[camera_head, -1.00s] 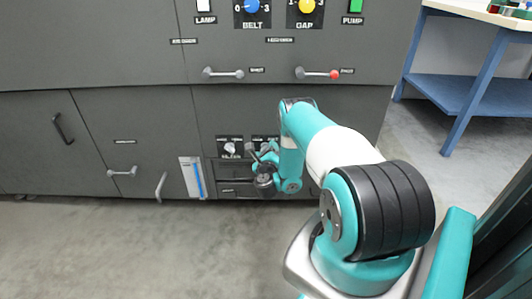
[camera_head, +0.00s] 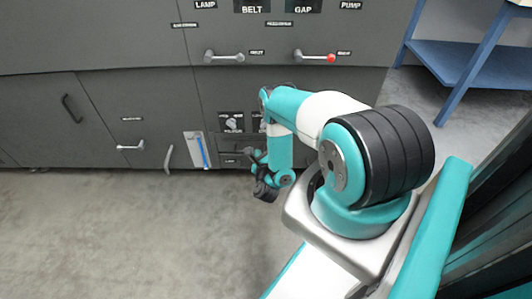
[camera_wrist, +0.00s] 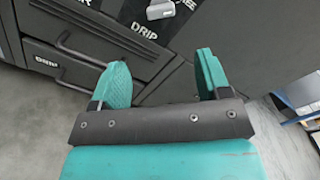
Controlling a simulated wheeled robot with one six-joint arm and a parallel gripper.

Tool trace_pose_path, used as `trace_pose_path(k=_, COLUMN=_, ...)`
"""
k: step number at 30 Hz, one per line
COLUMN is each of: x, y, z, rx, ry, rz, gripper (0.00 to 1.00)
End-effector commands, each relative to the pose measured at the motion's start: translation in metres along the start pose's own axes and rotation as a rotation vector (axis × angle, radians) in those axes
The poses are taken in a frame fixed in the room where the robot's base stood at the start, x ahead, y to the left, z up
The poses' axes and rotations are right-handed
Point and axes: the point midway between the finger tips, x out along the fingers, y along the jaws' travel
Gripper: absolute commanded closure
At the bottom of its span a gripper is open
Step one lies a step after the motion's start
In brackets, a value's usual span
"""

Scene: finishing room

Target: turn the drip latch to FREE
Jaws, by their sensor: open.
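The drip latch, a small pale handle (camera_wrist: 160,8) on a dark plate marked DRIP, shows at the top edge of the wrist view, partly cut off. The word FREE stands to its right; I cannot tell how the handle is turned. In the head view the latch's plate (camera_head: 257,122) is mostly hidden behind my arm. My gripper (camera_wrist: 163,60) has its two teal fingers spread with nothing between them. In the head view my gripper (camera_head: 256,160) hangs in front of the lower cabinet, below the latch plates and apart from them.
A second latch (camera_head: 232,122) sits left of the drip latch. Small drawers lie below; one marked DRIP has a bar handle (camera_wrist: 62,67). A blue table (camera_head: 440,65) stands right. Floor (camera_head: 110,240) is clear at left.

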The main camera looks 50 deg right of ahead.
Motion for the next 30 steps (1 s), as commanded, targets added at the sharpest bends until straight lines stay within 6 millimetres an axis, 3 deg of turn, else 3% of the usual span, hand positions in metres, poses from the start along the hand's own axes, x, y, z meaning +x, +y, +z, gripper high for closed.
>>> trace_pose_path(k=1, x=-0.002, y=-0.007, z=0.006, rx=0.003, ry=-0.001, rz=-0.004, gripper=0.30)
trace_pose_path(k=17, x=-0.048, y=-0.004, z=0.003, rx=0.003, ry=-0.001, rz=-0.003, gripper=0.30)
trace_pose_path(k=30, x=-0.052, y=-0.001, z=0.001, rx=0.003, ry=-0.001, rz=-0.004, gripper=0.30)
